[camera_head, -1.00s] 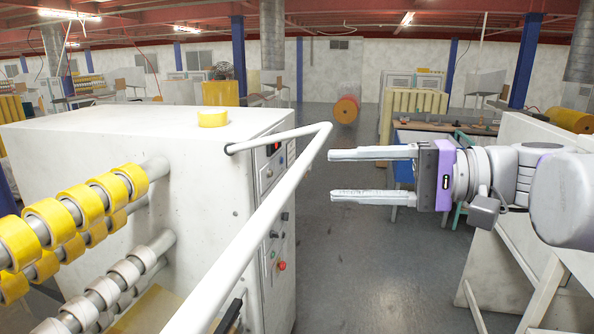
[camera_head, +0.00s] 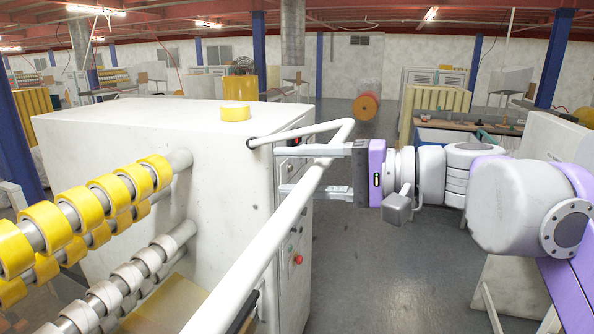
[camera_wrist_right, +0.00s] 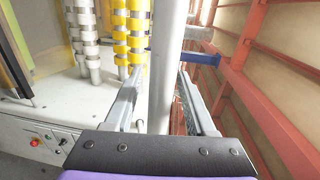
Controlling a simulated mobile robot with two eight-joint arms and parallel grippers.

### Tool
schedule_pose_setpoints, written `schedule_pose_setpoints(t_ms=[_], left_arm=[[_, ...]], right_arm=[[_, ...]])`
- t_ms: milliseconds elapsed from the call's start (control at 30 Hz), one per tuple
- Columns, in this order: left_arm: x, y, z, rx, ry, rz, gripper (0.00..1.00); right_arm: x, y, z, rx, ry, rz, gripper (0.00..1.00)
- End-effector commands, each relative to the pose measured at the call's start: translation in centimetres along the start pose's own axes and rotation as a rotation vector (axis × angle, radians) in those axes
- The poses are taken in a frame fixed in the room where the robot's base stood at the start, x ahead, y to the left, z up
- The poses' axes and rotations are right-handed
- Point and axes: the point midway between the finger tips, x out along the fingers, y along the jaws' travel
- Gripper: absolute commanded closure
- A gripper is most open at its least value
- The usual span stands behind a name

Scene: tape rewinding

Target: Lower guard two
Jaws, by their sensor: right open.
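The guard is a white bent tube (camera_head: 262,252) that runs from the machine's side, around a corner, and down toward the front of the head view. My right gripper (camera_head: 281,170) is open at its upper part, with its fingers pointing left toward the machine. In the right wrist view the white tube (camera_wrist_right: 167,75) runs between the two spread fingers (camera_wrist_right: 160,95). I cannot tell whether either finger touches it. The guard's far end meets the machine near its top edge. My left gripper is not in view.
The white machine (camera_head: 110,130) carries a yellow tape roll (camera_head: 235,113) on top. Shafts with yellow rolls (camera_head: 72,207) and pale rings (camera_head: 125,275) stick out of it. A red button (camera_head: 298,259) is on its side panel. Grey floor (camera_head: 375,260) is open to the right.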

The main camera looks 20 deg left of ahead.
Motion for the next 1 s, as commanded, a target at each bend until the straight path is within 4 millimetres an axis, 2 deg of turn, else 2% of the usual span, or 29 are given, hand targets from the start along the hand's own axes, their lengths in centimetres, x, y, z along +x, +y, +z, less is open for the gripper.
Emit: schedule_pose_setpoints(t_ms=[33, 300, 333, 1000], left_arm=[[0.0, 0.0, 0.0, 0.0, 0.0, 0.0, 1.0], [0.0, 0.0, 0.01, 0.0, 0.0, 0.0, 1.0], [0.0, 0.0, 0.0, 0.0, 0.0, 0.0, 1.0], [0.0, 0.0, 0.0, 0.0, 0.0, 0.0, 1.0]], right_arm=[[-0.01, 0.01, -0.01, 0.0, 0.0, 0.0, 0.48], [-0.04, 0.01, 0.0, 0.0, 0.0, 0.0, 0.96], [-0.04, 0.01, 0.0, 0.0, 0.0, 0.0, 1.0], [-0.05, 0.0, -0.01, 0.0, 0.0, 0.0, 1.0]])
